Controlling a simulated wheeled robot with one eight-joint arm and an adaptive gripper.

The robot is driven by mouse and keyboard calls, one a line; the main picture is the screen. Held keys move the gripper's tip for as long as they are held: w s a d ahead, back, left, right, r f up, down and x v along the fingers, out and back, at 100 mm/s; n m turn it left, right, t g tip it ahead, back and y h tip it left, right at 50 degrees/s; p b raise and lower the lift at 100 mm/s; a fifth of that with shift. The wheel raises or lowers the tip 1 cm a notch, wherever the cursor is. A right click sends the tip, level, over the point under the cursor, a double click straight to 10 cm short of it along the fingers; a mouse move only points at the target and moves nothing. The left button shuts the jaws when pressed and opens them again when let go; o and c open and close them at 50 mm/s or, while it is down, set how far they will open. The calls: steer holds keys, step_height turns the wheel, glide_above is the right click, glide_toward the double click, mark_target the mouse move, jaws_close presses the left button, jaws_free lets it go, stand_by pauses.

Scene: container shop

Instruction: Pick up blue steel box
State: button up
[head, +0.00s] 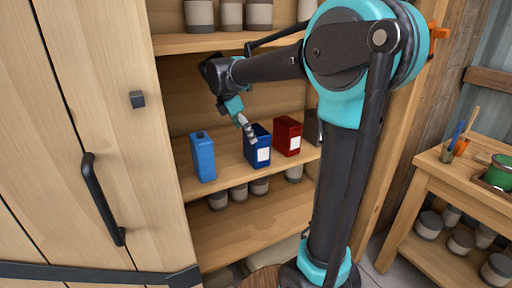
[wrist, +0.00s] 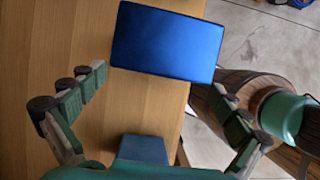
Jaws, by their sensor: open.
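The blue steel box (head: 262,141), dark blue with a white label, stands upright on the middle shelf in the head view. My gripper (head: 247,132) is at its upper left, pointing down and partly covering it. In the wrist view, a plain dark blue box (wrist: 165,42) lies ahead of my open, empty fingers (wrist: 158,100); no label shows on that face. The fingers are spread to either side, apart from it. From the head view I cannot tell whether they touch the box.
A lighter blue capped container (head: 203,158) stands left of the box and a red box (head: 286,136) right of it. A smaller grey-blue object (wrist: 142,150) shows near my palm. The shelf above (head: 205,43) holds jars. A wooden barrel (wrist: 235,110) stands beyond the shelf edge.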

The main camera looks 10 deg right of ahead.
mark_target(258, 154)
steer(key=shift+w+d, duration=0.25)
steer(key=shift+d, duration=0.65)
steer(key=x, duration=0.5)
steer(key=shift+w+d, duration=0.1)
steer(key=shift+d, duration=0.15)
steer(key=c, duration=1.3)
steer(key=shift+c, duration=0.2)
